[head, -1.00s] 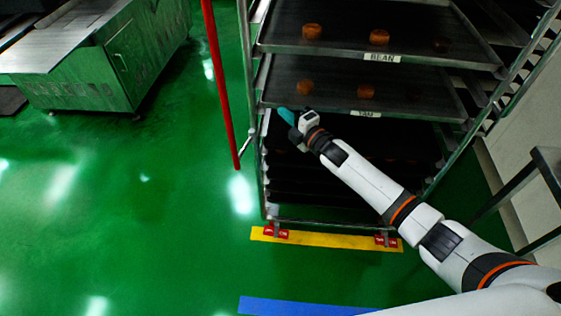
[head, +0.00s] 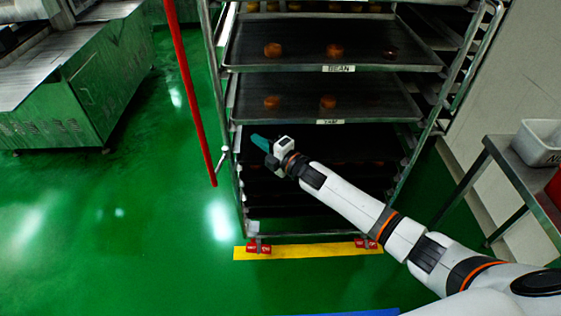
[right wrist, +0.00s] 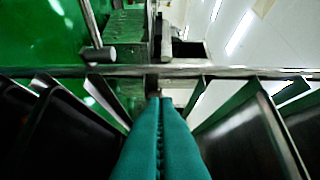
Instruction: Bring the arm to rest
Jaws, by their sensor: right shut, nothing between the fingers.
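My right arm reaches in from the lower right of the head view. Its gripper (head: 262,143), with teal fingers, is in front of the rack's left side, just below the tray labelled YAM (head: 300,118). In the right wrist view the two teal fingers (right wrist: 160,130) lie together, shut and empty, with dark trays to both sides and a metal rack bar across their front. I cannot tell whether the fingers touch the rack (head: 225,110). My left gripper is not in view.
The tray labelled BEAN (head: 300,68) holds a few round brown pieces; the YAM tray holds two. A red pole (head: 190,95) stands left of the rack. A metal table (head: 520,180) with a white bin (head: 538,142) is at the right. Green floor at left is open.

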